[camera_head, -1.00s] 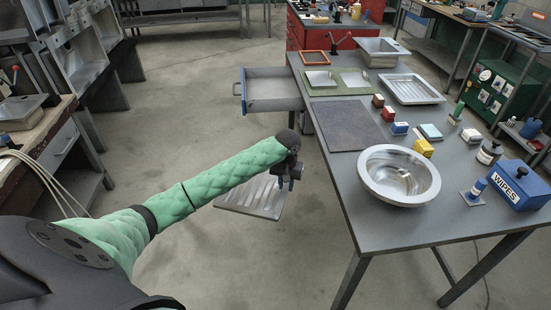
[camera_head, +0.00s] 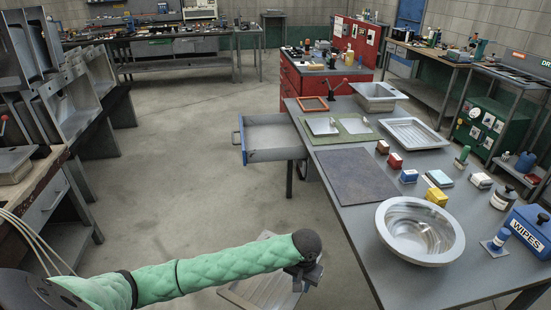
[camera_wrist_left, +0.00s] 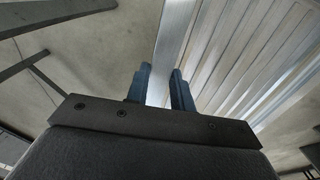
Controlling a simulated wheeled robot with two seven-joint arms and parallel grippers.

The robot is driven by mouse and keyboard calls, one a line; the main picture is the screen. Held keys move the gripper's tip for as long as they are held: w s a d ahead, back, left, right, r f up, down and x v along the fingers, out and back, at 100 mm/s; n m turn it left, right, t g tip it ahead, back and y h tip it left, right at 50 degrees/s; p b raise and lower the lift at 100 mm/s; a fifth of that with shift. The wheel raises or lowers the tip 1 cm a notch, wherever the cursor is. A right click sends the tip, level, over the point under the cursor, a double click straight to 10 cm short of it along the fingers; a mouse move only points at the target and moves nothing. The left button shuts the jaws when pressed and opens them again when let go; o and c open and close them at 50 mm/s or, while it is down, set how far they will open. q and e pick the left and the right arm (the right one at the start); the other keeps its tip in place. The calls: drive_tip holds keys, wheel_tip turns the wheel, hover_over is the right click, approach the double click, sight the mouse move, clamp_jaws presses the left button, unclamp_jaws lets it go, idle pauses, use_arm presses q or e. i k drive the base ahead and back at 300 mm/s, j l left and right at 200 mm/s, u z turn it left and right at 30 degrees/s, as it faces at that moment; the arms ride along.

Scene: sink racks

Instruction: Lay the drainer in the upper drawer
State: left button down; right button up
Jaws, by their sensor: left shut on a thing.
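The drainer (camera_head: 247,290) is a flat, ribbed metal tray at the bottom of the head view, held left of the table and partly hidden behind my left arm. My left gripper (camera_head: 300,284) is shut on its edge. In the left wrist view the two blue fingers (camera_wrist_left: 160,88) pinch the drainer's rim, and its ribbed surface (camera_wrist_left: 255,60) spreads to the right. The upper drawer (camera_head: 275,138) is pulled out from the table's left side, farther off than the drainer. Its inside looks empty. My right gripper is not in view.
The grey table (camera_head: 335,240) bears a round steel basin (camera_head: 420,232), a dark mat (camera_head: 345,178), a second ribbed tray (camera_head: 413,133), small boxes and a blue wipes box (camera_head: 528,232). Open floor lies left of the table, below the drawer.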

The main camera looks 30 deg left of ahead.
sight(278, 140)
drive_tip(key=i+j+z, duration=0.15)
drive_tip(key=j, duration=1.2)
drive_tip(key=i+j+z, duration=0.15)
drive_tip(key=j, duration=1.25)
drive_tip(key=i+j+z, duration=0.15)
drive_tip(key=j, duration=1.25)
